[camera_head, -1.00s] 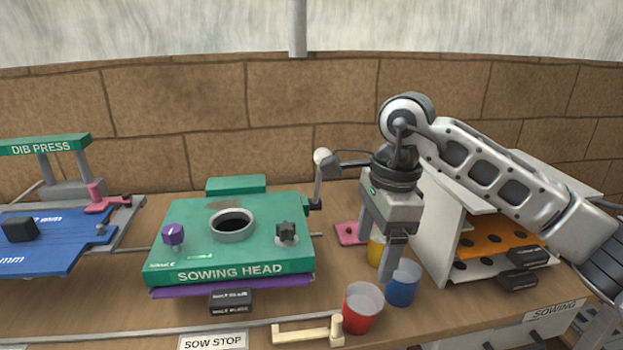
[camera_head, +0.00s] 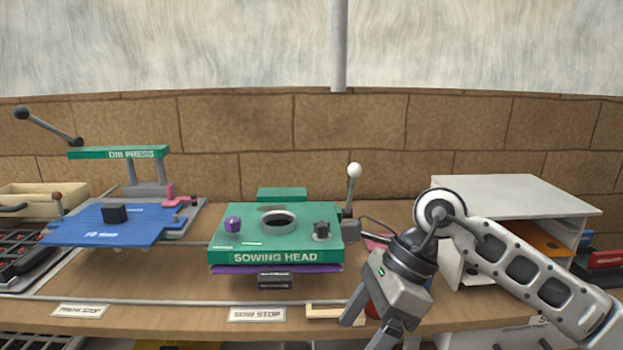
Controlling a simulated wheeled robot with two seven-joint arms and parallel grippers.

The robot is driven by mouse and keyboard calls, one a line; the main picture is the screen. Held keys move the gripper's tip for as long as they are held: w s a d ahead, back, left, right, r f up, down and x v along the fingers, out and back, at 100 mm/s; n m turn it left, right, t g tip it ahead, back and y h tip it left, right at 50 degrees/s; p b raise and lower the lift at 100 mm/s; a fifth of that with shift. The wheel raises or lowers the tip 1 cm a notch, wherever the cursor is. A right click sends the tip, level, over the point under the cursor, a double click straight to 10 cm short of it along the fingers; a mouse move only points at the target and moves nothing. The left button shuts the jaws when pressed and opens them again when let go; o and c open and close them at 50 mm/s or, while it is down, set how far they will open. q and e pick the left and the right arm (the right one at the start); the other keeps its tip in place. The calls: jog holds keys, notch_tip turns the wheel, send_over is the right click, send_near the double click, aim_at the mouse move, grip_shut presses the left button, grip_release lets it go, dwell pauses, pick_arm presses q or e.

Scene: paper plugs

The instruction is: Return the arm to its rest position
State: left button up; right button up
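My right arm comes in from the right, and its gripper (camera_head: 367,335) hangs low in front of the bench's front edge. Its two fingers are spread apart with nothing seen between them; the tips run close to the bottom of the picture. The gripper stands to the right of the green sowing head (camera_head: 275,257) and in front of the cups. Only part of a red cup (camera_head: 371,308) shows behind it; the other cups are hidden. My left gripper is not in view.
The dib press (camera_head: 118,153) with its blue plate (camera_head: 85,228) stands at the left. A white shelf (camera_head: 510,195) with an orange tray (camera_head: 541,243) is behind my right arm. A white-knobbed lever (camera_head: 353,172) rises beside the sowing head. A wooden drawer (camera_head: 40,196) sits far left.

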jog(key=s+a+r+m+y, duration=0.3)
jog(key=a+m+y, duration=0.2)
jog(key=a+y, duration=0.15)
jog(key=s+a+r+m+y, duration=0.2)
jog(key=s+a+m+y, duration=0.25)
jog(key=y, duration=0.35)
jog(key=w+d+f+m+t+h, duration=0.3)
jog(key=d+f+m+t+h, duration=0.25)
jog(key=m+t, duration=0.75)
jog(key=w+d+f+m+t+h, duration=0.3)
jog(key=d+f+m+t+h, duration=0.25)
jog(key=m, duration=1.35)
jog(key=s+d+f+m+g+h, duration=0.3)
jog(key=s+f+m, duration=0.2)
jog(key=f, duration=0.3)
jog(key=s+d+f+m+g+h, duration=0.3)
jog(key=s+d+f+m, duration=0.1)
jog(key=s+f+m, duration=0.2)
notch_tip(320, 180, down, 2)
jog(key=shift+s+f+p, duration=0.1)
jog(key=shift+s+p, duration=0.3)
jog(key=shift+s, duration=0.05)
